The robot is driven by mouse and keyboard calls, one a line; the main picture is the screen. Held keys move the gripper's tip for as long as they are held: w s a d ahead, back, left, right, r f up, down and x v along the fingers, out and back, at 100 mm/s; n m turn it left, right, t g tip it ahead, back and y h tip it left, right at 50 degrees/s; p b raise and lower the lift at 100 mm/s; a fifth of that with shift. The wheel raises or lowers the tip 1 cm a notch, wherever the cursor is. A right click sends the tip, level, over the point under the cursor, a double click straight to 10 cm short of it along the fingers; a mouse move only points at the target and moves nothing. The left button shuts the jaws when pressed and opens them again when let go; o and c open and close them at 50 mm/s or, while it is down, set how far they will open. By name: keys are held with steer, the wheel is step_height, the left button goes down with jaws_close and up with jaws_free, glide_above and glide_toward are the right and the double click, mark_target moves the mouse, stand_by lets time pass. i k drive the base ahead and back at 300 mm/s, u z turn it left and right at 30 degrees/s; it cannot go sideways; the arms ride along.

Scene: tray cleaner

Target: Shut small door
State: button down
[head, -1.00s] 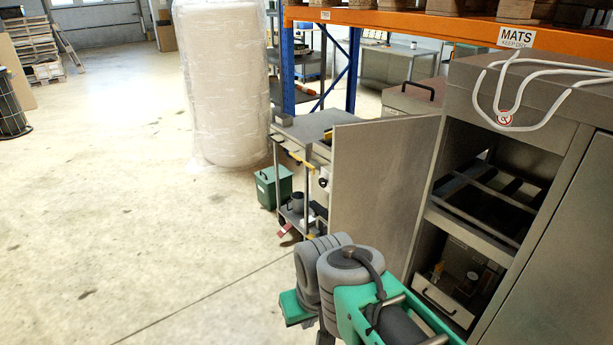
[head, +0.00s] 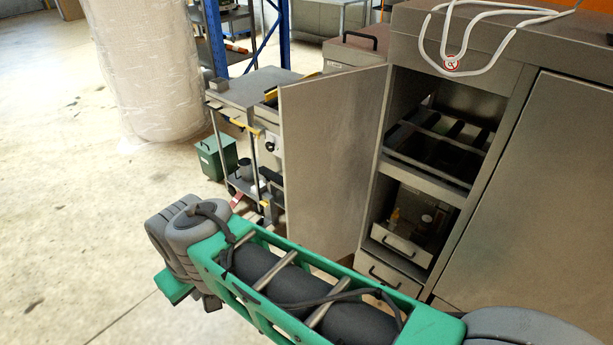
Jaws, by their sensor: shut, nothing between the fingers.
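The small door (head: 325,150) is a flat grey metal panel in the head view. It stands wide open, swung out to the left of the cabinet (head: 530,55). Its hinge side meets the left edge of the open bay. My arm crosses the lower part of the view, in front of the door's lower end. I cannot tell whether the arm touches the door. My gripper's fingers do not show.
The open bay holds a rack (head: 440,145) and, below it, a drawer (head: 401,243). A larger door (head: 535,200) at right is shut. A trolley (head: 250,88) and a green box (head: 217,155) stand behind the small door.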

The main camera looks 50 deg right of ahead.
mark_target(328, 124)
steer(key=i, duration=2.45)
steer(key=z, duration=2.8)
steer(key=k, duration=0.4)
steer(key=u, duration=0.75)
steer(key=i, duration=0.45)
steer(key=z, duration=0.05)
